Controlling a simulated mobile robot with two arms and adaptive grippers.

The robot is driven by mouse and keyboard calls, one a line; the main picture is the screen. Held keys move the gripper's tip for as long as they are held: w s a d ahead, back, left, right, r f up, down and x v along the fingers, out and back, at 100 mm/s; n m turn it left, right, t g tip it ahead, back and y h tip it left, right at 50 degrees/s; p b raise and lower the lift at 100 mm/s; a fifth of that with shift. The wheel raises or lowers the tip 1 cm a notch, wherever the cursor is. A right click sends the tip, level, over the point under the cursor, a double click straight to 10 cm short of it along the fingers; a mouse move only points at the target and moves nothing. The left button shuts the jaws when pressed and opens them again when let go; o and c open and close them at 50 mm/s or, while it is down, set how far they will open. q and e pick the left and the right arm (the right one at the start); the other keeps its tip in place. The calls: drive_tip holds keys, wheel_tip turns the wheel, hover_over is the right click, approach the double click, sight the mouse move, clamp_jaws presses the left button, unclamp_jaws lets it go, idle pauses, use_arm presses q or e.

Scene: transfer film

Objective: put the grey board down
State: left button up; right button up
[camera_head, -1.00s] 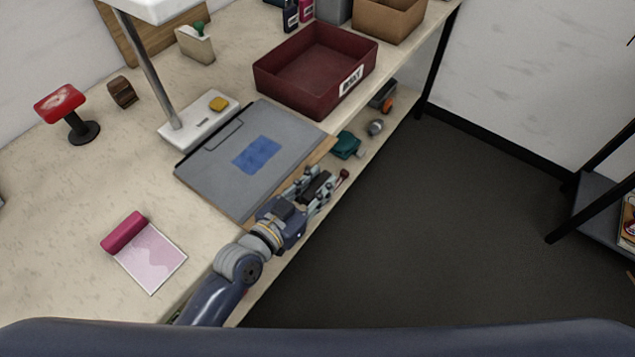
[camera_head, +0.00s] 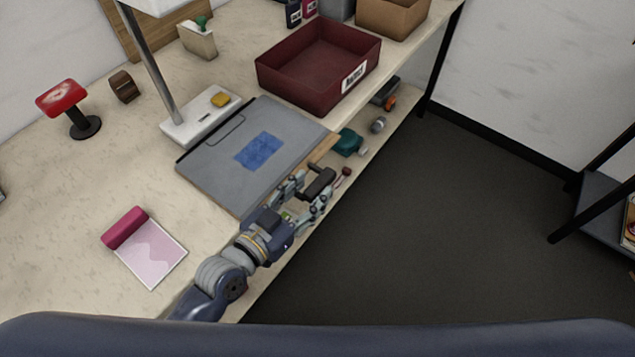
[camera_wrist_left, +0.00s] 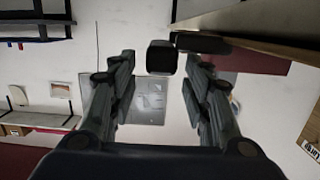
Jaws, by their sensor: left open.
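The grey board (camera_head: 215,165) lies flat on the table near its front edge, with a blue patch (camera_head: 258,150) on top and a black strip along its left edge. My left gripper (camera_head: 312,188) is just off the front edge of the board. Its fingers are open and spread apart. A dark block-like piece (camera_head: 320,182) shows between the fingertips, and a dark block (camera_wrist_left: 161,57) also shows between them in the left wrist view; the fingers stand apart from it there. My right gripper is not in view.
A dark red bin (camera_head: 300,85) stands behind the board on the table (camera_head: 60,200). A lamp base (camera_head: 185,128) stands close to the board's far left edge. A pink roll with a sheet (camera_head: 150,258) lies at front left. A lower shelf holds a teal item (camera_head: 347,143).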

use_arm(q)
drive_tip(key=b+v, duration=0.1)
drive_tip(key=v, duration=0.6)
drive_tip(key=shift+s+a, duration=0.2)
drive_tip(key=shift+s, duration=0.1)
